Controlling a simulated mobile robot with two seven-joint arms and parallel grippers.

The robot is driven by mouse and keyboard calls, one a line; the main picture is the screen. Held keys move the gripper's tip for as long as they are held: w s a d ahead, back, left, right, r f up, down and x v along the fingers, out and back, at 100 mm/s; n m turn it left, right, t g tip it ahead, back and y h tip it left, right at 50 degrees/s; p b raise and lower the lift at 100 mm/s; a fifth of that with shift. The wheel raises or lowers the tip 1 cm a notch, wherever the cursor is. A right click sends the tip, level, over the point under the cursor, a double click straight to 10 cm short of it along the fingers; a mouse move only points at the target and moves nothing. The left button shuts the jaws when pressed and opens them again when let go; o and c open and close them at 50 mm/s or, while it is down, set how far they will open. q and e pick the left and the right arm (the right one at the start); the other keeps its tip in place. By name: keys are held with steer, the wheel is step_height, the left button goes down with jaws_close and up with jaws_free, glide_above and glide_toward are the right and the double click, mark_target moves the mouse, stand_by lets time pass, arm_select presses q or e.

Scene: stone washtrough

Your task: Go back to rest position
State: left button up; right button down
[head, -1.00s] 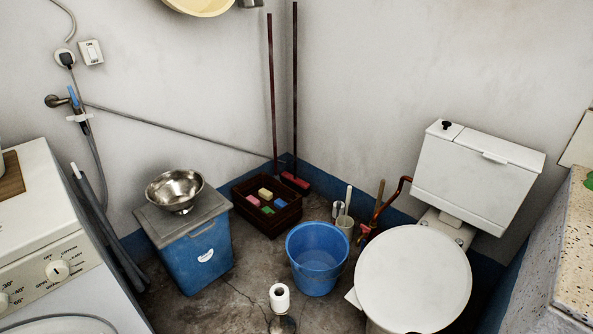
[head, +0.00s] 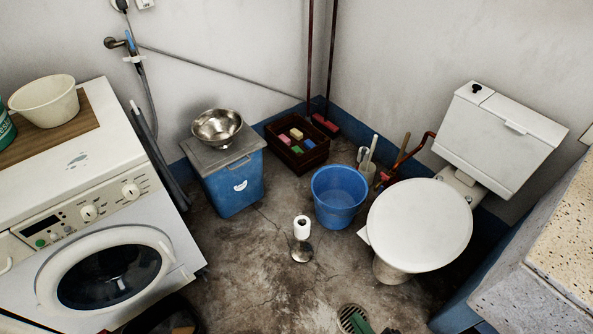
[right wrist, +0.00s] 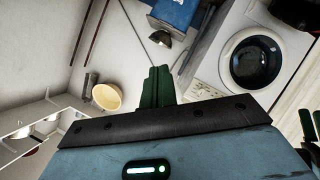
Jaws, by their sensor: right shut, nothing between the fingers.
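My right gripper (head: 362,325) shows at the bottom edge of the head view as a dark green fingertip, over the floor beside a round drain grate. In the right wrist view its two green fingers (right wrist: 160,86) are together, with nothing between them. At the right edge of that view, dark green finger-like shapes (right wrist: 307,123) may be my left gripper; they are cut off, so I cannot tell its state. My left gripper does not show in the head view.
A washing machine (head: 85,195) stands at left, a stone trough (head: 545,245) at right. A blue bin (head: 232,190), crate (head: 313,157), blue bucket (head: 340,213), toilet (head: 420,225) and paper-roll stand (head: 302,230) stand behind. Floor (head: 265,290) in the front middle is mostly clear.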

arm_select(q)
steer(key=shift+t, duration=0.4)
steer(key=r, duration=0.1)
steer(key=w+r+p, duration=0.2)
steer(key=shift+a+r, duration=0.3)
arm_select(e)
steer(key=s+d+f+m+g+h, duration=0.1)
steer(key=s+d+m+g, duration=0.1)
steer(key=s+m, duration=0.3)
steer(key=s+d+f+m+g+h, duration=0.1)
steer(key=s+d+m+h, duration=0.1)
steer(key=s+d+m, duration=0.2)
steer(key=shift+s+d+f+m+g, duration=0.25)
steer(key=shift+s+m+g, duration=0.15)
steer(key=shift+s+m, duration=0.55)
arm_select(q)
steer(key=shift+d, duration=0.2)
